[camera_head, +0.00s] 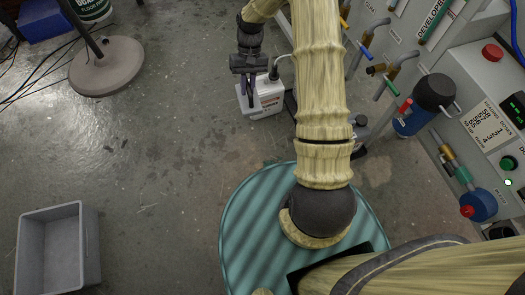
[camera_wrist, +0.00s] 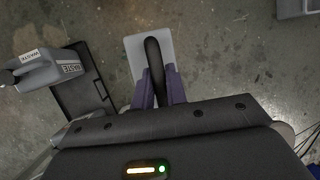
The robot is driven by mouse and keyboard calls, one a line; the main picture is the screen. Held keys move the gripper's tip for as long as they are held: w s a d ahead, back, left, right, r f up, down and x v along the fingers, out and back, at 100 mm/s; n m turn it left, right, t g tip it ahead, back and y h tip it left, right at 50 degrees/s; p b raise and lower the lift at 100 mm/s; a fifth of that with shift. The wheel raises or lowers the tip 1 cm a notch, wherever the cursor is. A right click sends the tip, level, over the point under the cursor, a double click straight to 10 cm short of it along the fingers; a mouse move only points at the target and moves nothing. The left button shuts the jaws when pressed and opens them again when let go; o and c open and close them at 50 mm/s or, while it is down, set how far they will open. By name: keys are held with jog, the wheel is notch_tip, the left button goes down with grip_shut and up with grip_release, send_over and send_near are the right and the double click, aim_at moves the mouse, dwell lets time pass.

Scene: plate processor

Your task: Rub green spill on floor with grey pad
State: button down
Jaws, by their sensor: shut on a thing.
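My gripper (camera_head: 249,85) is at the upper middle of the head view, pointing down over the floor. It is shut on the black handle of the grey pad (camera_head: 243,101). In the wrist view the pad (camera_wrist: 134,58) is a pale grey rectangle beyond the two purple-grey fingers (camera_wrist: 161,82), with the dark handle (camera_wrist: 153,52) between them. The fingers hide part of the pad. I cannot tell whether the pad touches the floor. I cannot make out a green spill; the floor shows only dark stains.
The wrist view shows a container labelled WASTE (camera_wrist: 45,72) beside a black tray (camera_wrist: 72,98). A grey bin (camera_head: 62,245) stands lower left. The machine panel (camera_head: 480,110) fills the right. The left-middle floor is clear.

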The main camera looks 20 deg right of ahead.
jog(key=shift+s+a, duration=0.1)
jog(key=shift+s+f, duration=0.1)
jog(key=shift+f, duration=0.35)
jog(key=s+d+f+m+t+b, duration=0.1)
jog(key=s+f+m+t+b, duration=0.1)
jog(key=f+m, duration=0.4)
jog(key=s+d+f+m+t+y+b, duration=0.1)
jog(key=s+f+m+b, duration=0.4)
jog(key=f, duration=1.2)
jog(key=s+d+f+m+t+y+b, duration=0.1)
jog(key=s+f+m+t+b, duration=0.2)
jog(key=f, duration=0.9)
jog(key=m+b, duration=0.3)
jog(key=m, duration=0.1)
jog(key=shift+s+d+t, duration=0.2)
jog(key=shift+t, duration=0.2)
